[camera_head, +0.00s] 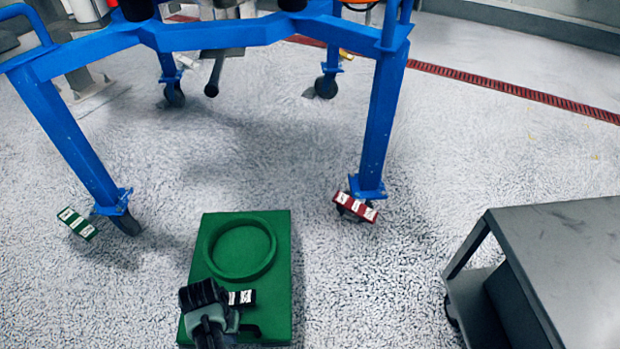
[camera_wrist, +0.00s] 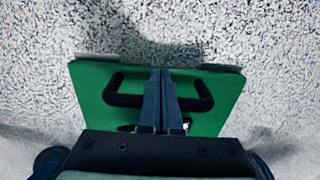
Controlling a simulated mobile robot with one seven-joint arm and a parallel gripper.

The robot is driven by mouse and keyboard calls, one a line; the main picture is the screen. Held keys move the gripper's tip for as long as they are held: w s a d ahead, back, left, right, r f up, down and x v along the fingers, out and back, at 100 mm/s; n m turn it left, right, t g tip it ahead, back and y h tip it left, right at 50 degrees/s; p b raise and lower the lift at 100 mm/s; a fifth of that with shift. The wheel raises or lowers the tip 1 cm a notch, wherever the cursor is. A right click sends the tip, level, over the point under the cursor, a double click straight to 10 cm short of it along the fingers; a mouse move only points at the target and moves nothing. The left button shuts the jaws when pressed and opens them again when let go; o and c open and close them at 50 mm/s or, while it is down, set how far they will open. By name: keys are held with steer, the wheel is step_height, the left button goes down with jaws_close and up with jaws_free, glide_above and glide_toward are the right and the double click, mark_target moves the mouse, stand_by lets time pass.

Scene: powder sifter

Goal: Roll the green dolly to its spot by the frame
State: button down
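The green dolly (camera_head: 278,290) is a flat board on the floor with a raised green ring (camera_head: 241,247) on top. It stands on the near side of the blue frame (camera_head: 380,125), roughly between its two front legs. In the wrist view, the dolly (camera_wrist: 222,95) has a black bar handle (camera_wrist: 127,100). My gripper (camera_wrist: 161,75) is at the middle of this handle, its two fingers close together and apparently shut on the bar. In the head view, my gripper (camera_head: 210,300) is over the dolly's near end and hides part of it.
The frame's front casters have a green-and-white brake pedal (camera_head: 78,223) at left and a red one (camera_head: 355,207) at right. A grey cart (camera_head: 565,255) stands at the right. The floor between the dolly and the frame is clear. A red drain strip (camera_head: 500,87) crosses behind.

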steer(key=shift+w+a+f+b, duration=0.1)
steer(key=shift+w+a+b, duration=0.05)
steer(key=shift+w+b, duration=0.7)
steer(key=shift+w+a+f+b, duration=0.1)
steer(key=shift+w+a+b, duration=0.05)
steer(key=shift+w+b, duration=0.7)
steer(key=shift+w+a+b, duration=0.15)
steer(key=shift+w+b, duration=0.5)
steer(key=shift+w, duration=0.4)
steer(key=shift+w+a+r+b, duration=0.1)
steer(key=shift+w+r+b, duration=0.15)
steer(key=shift+w, duration=0.2)
